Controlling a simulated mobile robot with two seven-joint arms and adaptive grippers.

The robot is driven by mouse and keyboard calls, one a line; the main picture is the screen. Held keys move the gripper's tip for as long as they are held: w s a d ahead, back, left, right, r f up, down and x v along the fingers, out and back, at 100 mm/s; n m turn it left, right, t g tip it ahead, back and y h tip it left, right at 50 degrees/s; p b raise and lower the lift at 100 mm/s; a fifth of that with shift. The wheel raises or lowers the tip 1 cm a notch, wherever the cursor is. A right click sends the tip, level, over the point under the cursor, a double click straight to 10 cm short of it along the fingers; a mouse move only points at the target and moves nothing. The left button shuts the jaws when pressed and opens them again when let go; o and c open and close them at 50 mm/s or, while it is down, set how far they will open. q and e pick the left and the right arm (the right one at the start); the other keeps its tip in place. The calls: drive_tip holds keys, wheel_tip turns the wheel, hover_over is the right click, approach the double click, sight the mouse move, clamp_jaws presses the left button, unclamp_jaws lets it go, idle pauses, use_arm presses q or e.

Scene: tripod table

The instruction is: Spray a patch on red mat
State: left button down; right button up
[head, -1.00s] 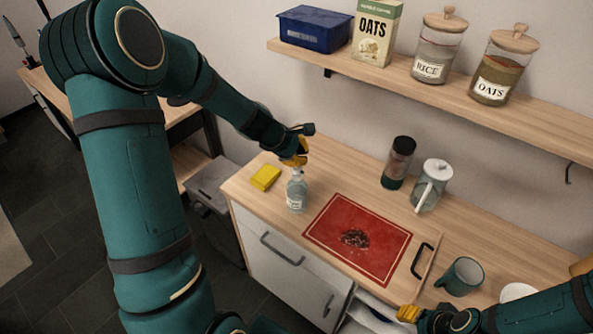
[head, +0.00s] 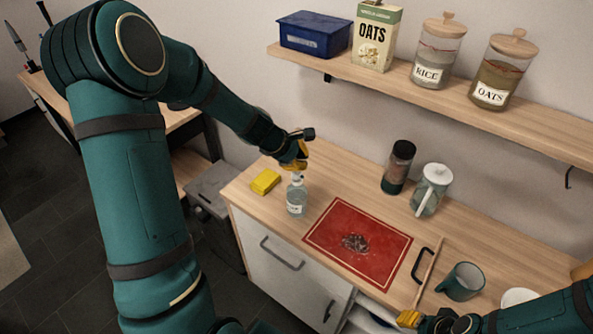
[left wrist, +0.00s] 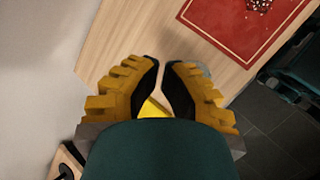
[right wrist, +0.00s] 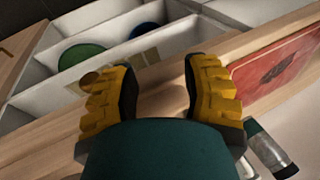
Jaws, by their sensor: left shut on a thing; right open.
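The clear spray bottle (head: 296,200) stands upright on the counter, left of the red mat (head: 325,228). My left gripper (head: 297,166) is shut on the bottle's top; its fingers hide the sprayer head. In the left wrist view, the fingers (left wrist: 161,82) hide most of the bottle. A dark, speckled patch (head: 356,243) with greyish spots lies near the middle of the mat. The mat also shows in the left wrist view (left wrist: 225,25) and the right wrist view (right wrist: 265,80). My right gripper (head: 408,318) is low at the counter's front edge, open and empty (right wrist: 160,75).
A yellow sponge (head: 265,181) lies left of the bottle. A dark-capped jar (head: 398,168) and a white-lidded pitcher (head: 431,190) stand behind the mat. A green mug (head: 461,281) stands to its right. An open drawer (right wrist: 140,55) lies below my right gripper.

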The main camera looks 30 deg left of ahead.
use_arm(q)
drive_tip(key=shift+f, duration=0.15)
idle(0.3)
drive_tip(key=shift+f+b, duration=0.35)
drive_tip(key=shift+b, duration=0.2)
drive_tip(key=shift+r, duration=0.2)
drive_tip(key=shift+r+p, duration=0.3)
drive_tip(key=shift+p, duration=0.15)
wheel_tip(320, 180, up, 6)
drive_tip(key=p, duration=0.5)
